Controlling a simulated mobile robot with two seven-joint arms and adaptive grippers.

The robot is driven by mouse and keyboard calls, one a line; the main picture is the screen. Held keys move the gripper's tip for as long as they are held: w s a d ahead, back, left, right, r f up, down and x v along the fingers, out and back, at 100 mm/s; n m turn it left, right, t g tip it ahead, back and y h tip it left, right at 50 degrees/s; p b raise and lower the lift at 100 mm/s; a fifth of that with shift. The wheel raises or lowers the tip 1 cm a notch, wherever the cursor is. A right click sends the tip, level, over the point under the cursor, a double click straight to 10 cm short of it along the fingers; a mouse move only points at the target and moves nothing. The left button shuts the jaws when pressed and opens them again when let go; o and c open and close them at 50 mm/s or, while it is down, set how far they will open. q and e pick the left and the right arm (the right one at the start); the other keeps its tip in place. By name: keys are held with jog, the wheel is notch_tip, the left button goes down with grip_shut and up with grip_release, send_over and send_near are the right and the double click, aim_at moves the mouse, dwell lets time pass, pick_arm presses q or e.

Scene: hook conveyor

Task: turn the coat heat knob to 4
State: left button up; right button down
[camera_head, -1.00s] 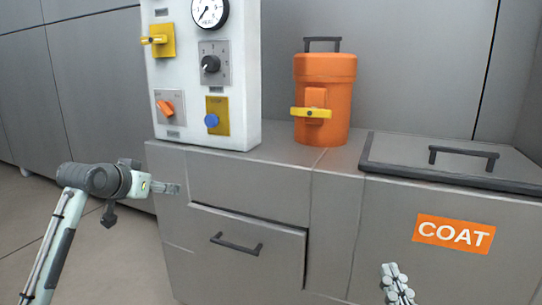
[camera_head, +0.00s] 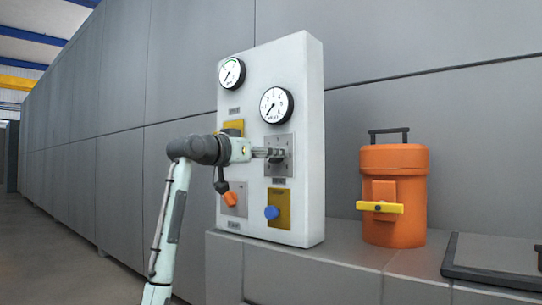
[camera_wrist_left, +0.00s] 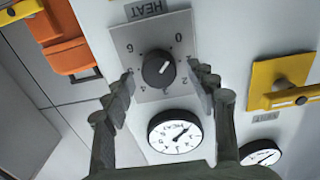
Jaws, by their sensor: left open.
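The dark round heat knob (camera_wrist_left: 158,70) sits on a grey plate (camera_wrist_left: 125,42) with a HEAT label, numbers and a small white pointer mark, all seen turned round in the left wrist view. I cannot tell surely which number the mark meets. My left gripper (camera_wrist_left: 164,82) is open, with one finger on each side of the knob and gaps showing between. In the head view, the left gripper (camera_head: 268,153) is in front of the grey plate (camera_head: 281,169) and hides most of the knob. My right gripper is not in view.
The white panel (camera_head: 312,130) also carries two gauges, an orange knob (camera_head: 230,199), a blue button (camera_head: 271,212) and a yellow-plated lever (camera_head: 233,127) close to my left arm. An orange canister (camera_head: 395,232) stands right of the panel on the grey counter.

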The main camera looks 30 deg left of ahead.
pick_arm(q)
jog(key=shift+w, duration=0.55)
jog(key=shift+c, duration=0.3)
jog(key=c, duration=1.1)
